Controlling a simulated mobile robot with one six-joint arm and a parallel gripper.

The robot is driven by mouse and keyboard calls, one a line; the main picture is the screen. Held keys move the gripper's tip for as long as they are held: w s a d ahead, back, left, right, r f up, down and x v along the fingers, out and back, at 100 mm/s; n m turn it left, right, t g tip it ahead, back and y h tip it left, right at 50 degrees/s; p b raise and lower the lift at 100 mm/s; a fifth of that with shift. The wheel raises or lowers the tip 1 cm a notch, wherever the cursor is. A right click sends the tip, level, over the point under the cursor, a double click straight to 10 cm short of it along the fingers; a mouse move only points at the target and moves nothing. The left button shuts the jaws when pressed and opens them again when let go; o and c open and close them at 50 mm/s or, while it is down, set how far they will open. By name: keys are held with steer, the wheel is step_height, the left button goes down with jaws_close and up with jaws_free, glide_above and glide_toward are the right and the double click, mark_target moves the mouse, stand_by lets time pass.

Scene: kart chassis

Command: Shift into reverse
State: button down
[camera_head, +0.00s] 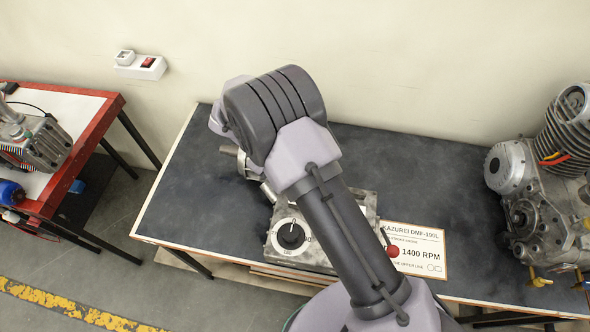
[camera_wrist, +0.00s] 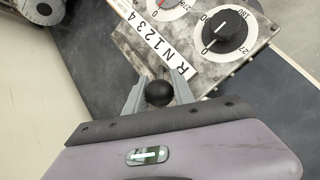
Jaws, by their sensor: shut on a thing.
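In the wrist view, my gripper (camera_wrist: 160,84) is shut on a round black shift knob (camera_wrist: 158,95), with one finger on each side of it. A white gear strip (camera_wrist: 160,42) marked R N 1 2 3 4 lies just beyond the knob. The knob is near the R end of the strip in the picture, but I cannot tell exactly which slot its lever is in. The strip is on a worn metal control box (camera_head: 312,261). In the head view my arm hides the knob, the strip and my gripper.
A black dial (camera_head: 291,234) and a red ball knob (camera_head: 393,251) are at the box. A printed card (camera_head: 425,237) lies to its right. An engine (camera_head: 535,200) stands at the right of the dark table (camera_head: 390,165). Another dial (camera_wrist: 168,4) shows beside the strip.

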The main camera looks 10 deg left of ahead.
steer(key=shift+a+f+h, duration=0.25)
steer(key=shift+a+h, duration=0.05)
steer(key=shift+a, duration=0.1)
steer(key=c, duration=1.1)
jaws_free()
steer(key=shift+d, duration=0.1)
steer(key=p+v, duration=0.4)
steer(key=v, duration=1.3)
steer(key=shift+r, duration=0.2)
